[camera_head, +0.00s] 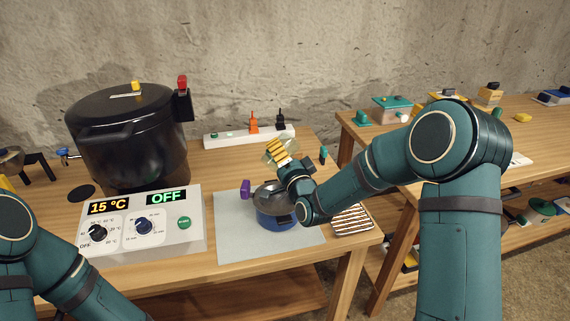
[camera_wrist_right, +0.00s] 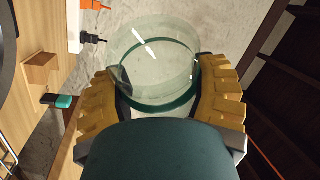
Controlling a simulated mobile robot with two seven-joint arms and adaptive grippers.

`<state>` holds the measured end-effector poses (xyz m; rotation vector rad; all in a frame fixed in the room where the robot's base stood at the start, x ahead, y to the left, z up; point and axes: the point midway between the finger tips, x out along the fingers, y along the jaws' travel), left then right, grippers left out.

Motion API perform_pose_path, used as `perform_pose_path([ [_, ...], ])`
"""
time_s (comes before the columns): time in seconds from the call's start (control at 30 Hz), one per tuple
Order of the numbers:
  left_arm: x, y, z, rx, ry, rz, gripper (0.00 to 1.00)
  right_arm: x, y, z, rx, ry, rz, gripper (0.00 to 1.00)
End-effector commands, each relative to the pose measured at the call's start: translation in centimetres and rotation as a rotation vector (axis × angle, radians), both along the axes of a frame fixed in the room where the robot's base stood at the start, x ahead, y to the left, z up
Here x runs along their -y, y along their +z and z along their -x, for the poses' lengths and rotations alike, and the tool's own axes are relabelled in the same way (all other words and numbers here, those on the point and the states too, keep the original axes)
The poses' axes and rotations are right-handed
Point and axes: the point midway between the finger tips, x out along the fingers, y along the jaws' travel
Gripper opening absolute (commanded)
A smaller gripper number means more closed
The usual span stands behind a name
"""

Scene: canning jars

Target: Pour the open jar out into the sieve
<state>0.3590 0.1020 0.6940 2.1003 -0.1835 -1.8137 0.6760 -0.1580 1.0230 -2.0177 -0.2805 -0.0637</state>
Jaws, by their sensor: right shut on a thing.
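My right gripper (camera_head: 277,151) is shut on a clear glass jar (camera_wrist_right: 152,62), with one yellow finger pad on each side of it in the right wrist view (camera_wrist_right: 158,88). The jar looks tilted and is held above the worktop, over the back of the sieve area. Its contents cannot be made out. The grey sieve (camera_head: 268,192) sits over a blue pot (camera_head: 272,220) on a pale mat, partly hidden by my right wrist. A purple piece (camera_head: 245,189) is at the sieve's left. My left arm shows at the lower left, but its gripper is out of view.
A large black canner (camera_head: 130,140) stands at the back left, behind a control box (camera_head: 145,225) reading 15 °C and OFF. Another table stands right.

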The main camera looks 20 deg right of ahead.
Motion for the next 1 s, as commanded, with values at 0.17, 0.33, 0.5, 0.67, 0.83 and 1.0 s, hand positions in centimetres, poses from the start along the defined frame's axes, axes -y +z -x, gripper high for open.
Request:
perform_pose_path([
  [0.17,0.0,0.0,0.0,0.0,0.0,0.0,0.46,0.2,-0.1,-0.1,-0.03,0.0,-0.056,0.2],
  [0.33,0.0,0.2,0.0,0.0,0.0,0.0,0.46,1.1,-1.0,-0.5,-0.177,-0.003,-0.318,0.2],
  [0.5,0.0,0.6,0.0,0.0,0.0,0.0,0.46,1.9,-2.0,-1.0,-0.329,-0.003,-0.589,0.2],
  [0.67,0.0,0.9,0.0,0.0,0.0,0.0,0.46,2.5,-2.8,-1.3,-0.454,-0.003,-0.808,0.2],
  [0.83,0.0,1.0,0.0,0.0,0.0,0.0,0.46,2.6,-3.2,-1.4,-0.506,0.0,-0.899,0.19],
  [1.0,0.0,1.0,0.0,0.0,0.0,0.0,0.46,2.5,-3.2,-1.4,-0.505,0.001,-0.899,0.19],
])
